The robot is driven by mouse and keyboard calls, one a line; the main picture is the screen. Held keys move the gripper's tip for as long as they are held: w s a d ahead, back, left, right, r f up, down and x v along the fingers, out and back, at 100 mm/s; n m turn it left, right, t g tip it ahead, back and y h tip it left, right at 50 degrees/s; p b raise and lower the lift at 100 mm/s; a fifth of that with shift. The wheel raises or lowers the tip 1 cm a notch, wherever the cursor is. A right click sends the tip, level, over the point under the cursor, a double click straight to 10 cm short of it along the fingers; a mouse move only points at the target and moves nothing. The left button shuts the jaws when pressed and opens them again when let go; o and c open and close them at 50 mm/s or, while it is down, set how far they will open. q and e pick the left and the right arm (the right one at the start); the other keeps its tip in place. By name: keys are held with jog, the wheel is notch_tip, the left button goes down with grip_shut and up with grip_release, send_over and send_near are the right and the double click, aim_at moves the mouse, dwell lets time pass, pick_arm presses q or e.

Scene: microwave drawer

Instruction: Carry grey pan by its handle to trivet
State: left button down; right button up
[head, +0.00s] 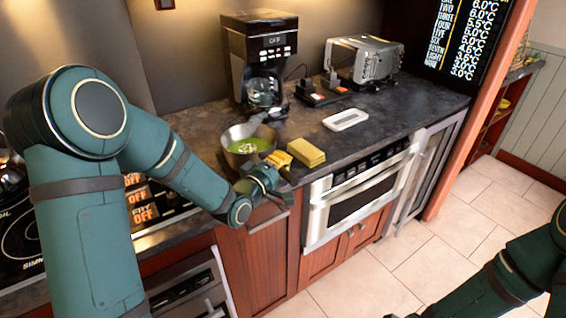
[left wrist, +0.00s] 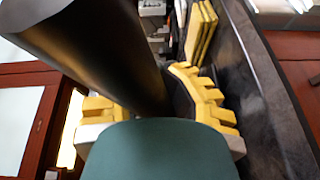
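The grey pan (head: 230,135) stands on the dark counter near its front edge, with green food inside. My left gripper (head: 275,163) is at its front right side, where the handle is mostly hidden. In the left wrist view, a thick dark bar (left wrist: 95,50), which looks like the pan's handle, runs between the yellow fingertips of my left gripper (left wrist: 155,105). I cannot tell whether both fingers press on it. No trivet can be made out for sure.
Yellow slabs (head: 306,152) lie just right of the gripper. A white flat tray (head: 346,120) lies behind them. A coffee maker (head: 262,55) and a toaster (head: 363,62) stand at the back. An oven (head: 355,190) is below.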

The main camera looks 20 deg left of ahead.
pick_arm(q)
jog(key=c, duration=1.1)
grip_release()
jog(key=shift+f, duration=0.1)
jog(key=shift+c, duration=0.2)
